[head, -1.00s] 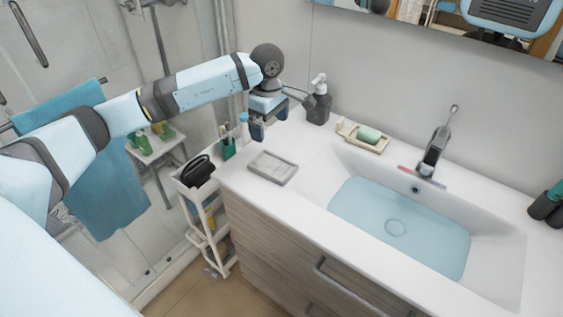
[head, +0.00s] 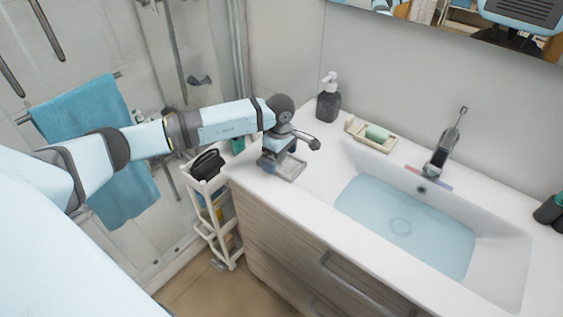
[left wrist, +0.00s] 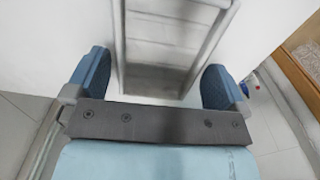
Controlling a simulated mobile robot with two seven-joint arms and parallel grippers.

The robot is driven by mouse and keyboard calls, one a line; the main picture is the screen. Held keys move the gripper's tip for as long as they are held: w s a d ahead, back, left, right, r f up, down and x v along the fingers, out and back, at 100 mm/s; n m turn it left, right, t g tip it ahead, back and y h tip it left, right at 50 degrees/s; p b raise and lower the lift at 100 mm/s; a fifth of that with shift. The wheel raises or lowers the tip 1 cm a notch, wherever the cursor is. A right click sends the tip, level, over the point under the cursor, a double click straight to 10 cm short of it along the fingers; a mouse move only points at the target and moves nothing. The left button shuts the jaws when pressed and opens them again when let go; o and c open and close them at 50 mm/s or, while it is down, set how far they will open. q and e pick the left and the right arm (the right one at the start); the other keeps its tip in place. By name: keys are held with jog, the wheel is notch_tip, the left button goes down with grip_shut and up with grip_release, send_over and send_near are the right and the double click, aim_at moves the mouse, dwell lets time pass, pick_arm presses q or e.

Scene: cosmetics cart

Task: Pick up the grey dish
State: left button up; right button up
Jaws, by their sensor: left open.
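The grey dish (head: 288,172) is a flat rectangular tray lying on the white countertop, left of the basin. My left gripper (head: 276,159) is above its far left part and hides some of it. In the left wrist view the open blue fingers (left wrist: 155,78) stand on either side of the near part of the dish (left wrist: 172,52), which shows between them with a raised rim. The fingers hold nothing; I cannot tell whether they touch it. My right gripper is not in view.
The basin (head: 470,225) lies to the right. A dark soap pump (head: 328,103) and a beige soap holder (head: 357,131) with green soap (head: 377,132) stand along the back. A white cart (head: 222,231) stands left of the cabinet. The counter in front of the dish is clear.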

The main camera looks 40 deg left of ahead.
aim_at(280, 163)
pick_arm(q)
jog(key=shift+f, duration=0.45)
jog(key=c, duration=0.7)
jog(key=shift+o, duration=0.2)
jog(key=shift+r, duration=0.15)
notch_tip(280, 163, up, 20)
jog(key=b, duration=0.1)
jog(key=shift+b, duration=0.35)
